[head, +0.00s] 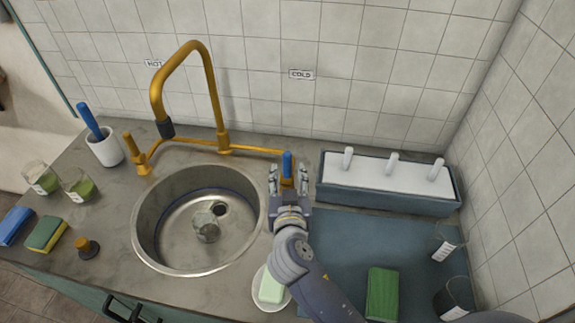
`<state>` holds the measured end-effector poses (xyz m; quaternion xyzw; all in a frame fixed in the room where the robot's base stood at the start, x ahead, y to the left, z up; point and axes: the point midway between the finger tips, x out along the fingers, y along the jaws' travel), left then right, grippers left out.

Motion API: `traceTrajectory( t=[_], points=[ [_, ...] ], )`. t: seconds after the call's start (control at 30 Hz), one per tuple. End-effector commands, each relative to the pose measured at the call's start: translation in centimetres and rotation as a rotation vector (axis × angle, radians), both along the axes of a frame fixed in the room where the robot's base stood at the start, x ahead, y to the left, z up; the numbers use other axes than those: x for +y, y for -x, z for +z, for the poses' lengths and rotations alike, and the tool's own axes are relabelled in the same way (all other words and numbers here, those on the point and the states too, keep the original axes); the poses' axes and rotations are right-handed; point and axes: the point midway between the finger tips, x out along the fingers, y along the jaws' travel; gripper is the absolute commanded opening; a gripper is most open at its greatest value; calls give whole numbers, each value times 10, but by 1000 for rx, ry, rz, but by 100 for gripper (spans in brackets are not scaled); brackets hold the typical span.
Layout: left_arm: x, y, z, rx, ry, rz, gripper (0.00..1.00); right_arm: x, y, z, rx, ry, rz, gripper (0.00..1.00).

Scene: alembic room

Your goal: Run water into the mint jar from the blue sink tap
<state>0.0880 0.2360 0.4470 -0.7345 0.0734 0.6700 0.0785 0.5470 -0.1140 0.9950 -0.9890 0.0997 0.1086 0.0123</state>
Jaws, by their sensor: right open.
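A clear glass jar (206,228) stands in the round steel sink (140,240), close to the drain hole; I cannot tell whether it holds water. Two glass jars with green contents, a left one (40,179) and a right one (78,186), stand on the counter left of the sink. The brass tap (211,90) arches over the sink's back edge, with its dark nozzle (166,129) at the back left. The blue tap handle (287,163) stands upright at the right end of the tap. My right gripper (287,180) is open, its fingers on either side of the blue handle. My left gripper is out of view.
A white pot (105,150) holds a blue-handled tool. Sponges and a stopper lie at left. A soap dish (260,301) is in front. A trough (385,205), blue mat (340,233), green sponge (382,293) and glasses fill the right.

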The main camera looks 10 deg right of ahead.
Motion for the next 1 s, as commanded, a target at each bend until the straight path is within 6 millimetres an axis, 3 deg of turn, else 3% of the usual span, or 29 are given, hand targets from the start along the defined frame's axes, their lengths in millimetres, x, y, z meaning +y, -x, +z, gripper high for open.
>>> traceTrajectory(
  t=[0.1, 0.33, 1.0],
  points=[
    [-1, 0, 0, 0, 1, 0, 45, 5, 24, 4, 2, -5, 1, 40],
    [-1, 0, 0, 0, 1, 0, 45, 10, 48, 11, 1, 0, 1, 40],
    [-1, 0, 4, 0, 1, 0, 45, 11, 52, 16, -1, 0, 1, 40]
  ],
)
